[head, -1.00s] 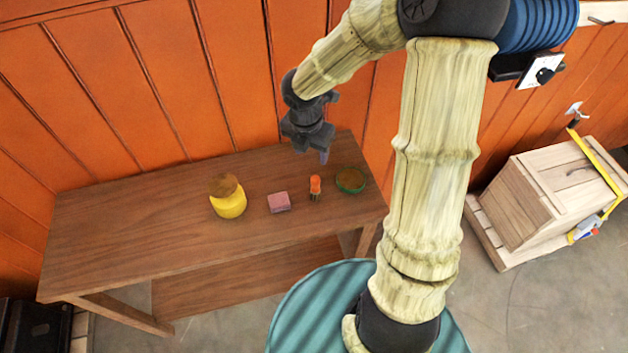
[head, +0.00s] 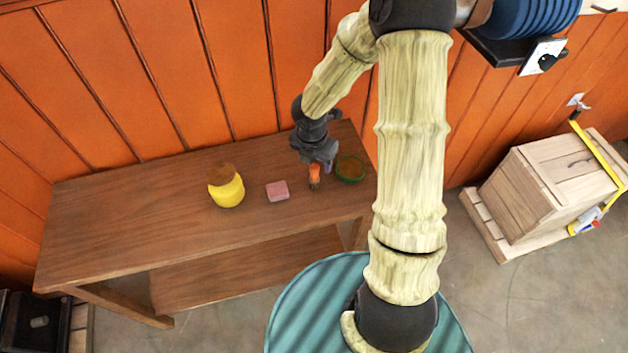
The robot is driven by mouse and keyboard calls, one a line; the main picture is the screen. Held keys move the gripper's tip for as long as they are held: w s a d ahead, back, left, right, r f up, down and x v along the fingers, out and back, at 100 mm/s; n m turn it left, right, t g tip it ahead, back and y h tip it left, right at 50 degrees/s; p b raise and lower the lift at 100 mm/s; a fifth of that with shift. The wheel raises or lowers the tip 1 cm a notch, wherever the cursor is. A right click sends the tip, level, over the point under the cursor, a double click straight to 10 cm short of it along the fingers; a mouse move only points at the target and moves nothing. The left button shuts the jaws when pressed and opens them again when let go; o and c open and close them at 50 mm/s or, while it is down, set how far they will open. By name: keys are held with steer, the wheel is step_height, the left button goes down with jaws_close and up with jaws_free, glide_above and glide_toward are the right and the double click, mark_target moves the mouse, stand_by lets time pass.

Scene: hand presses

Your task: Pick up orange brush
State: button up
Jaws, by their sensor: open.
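The orange brush (head: 314,178) stands on the wooden table towards its right end, with its orange part up and a darker part below. My gripper (head: 318,163) is open, right above and beside the top of the brush, and it partly hides the brush's upper end. I cannot tell whether the fingers touch the brush or sit around it.
On the table (head: 130,220), a pink block (head: 277,191) lies left of the brush, and a green-rimmed bowl (head: 350,168) is close on its right. A yellow jar (head: 226,190) with a brown lid stands further left. An orange panelled wall (head: 150,80) rises behind. A wooden crate (head: 545,190) stands at right.

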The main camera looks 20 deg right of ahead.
mark_target(314, 172)
steer(key=shift+w+f, duration=0.25)
steer(key=shift+f, duration=0.55)
steer(key=shift+s+a, duration=0.1)
steer(key=shift+a, duration=0.1)
steer(key=shift+s, duration=0.1)
steer(key=shift+d+f, duration=0.1)
steer(key=shift+d, duration=0.1)
steer(key=shift+d+f, duration=0.15)
steer(key=shift+f, duration=0.2)
steer(key=f, duration=0.2)
steer(key=w+f, duration=0.1)
steer(key=f, duration=0.1)
steer(key=shift+f, duration=0.15)
steer(key=shift+a, duration=0.2)
